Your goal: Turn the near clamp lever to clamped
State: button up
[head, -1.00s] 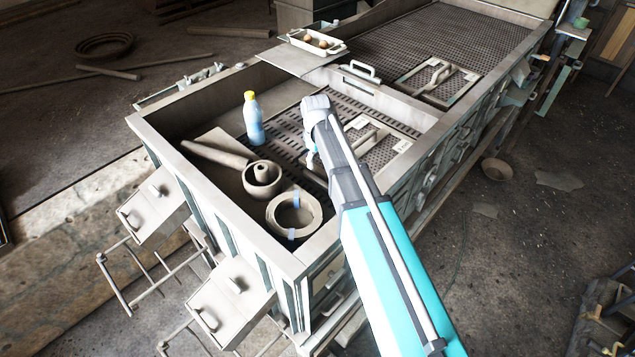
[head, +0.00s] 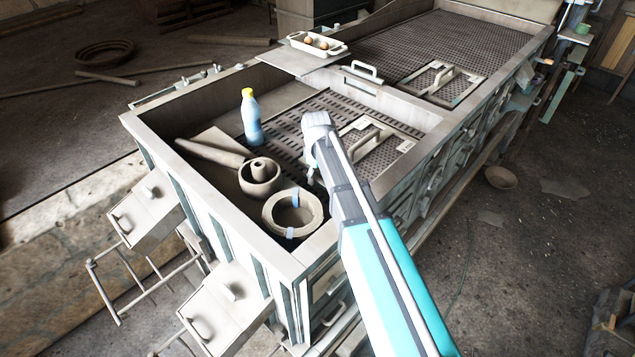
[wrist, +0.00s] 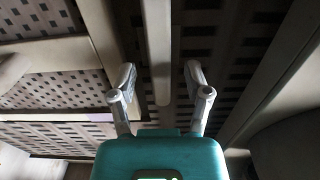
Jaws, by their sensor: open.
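In the head view, a pale bar-like handle (head: 367,141) stands on the nearer framed mesh plate (head: 402,147) inside the bin; it may be the near clamp lever, but no marking confirms this. A similar handle (head: 440,79) is on the farther plate. My arm covers part of the nearer plate, and my fingers are mostly hidden behind the wrist. In the wrist view, my gripper (wrist: 159,76) is open, its two fingers spread. A pale bar (wrist: 157,50) runs down the picture between them, apparently apart from both fingertips.
A blue bottle with a yellow cap (head: 250,117), a bowl-like pot (head: 260,178) and a ring with blue clips (head: 270,212) stand left of my arm in the bin. The bin's raised rim (head: 215,222) surrounds them. A white tray with eggs (head: 318,43) sits at the back.

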jog(key=shift+f, duration=0.5)
grip_shut()
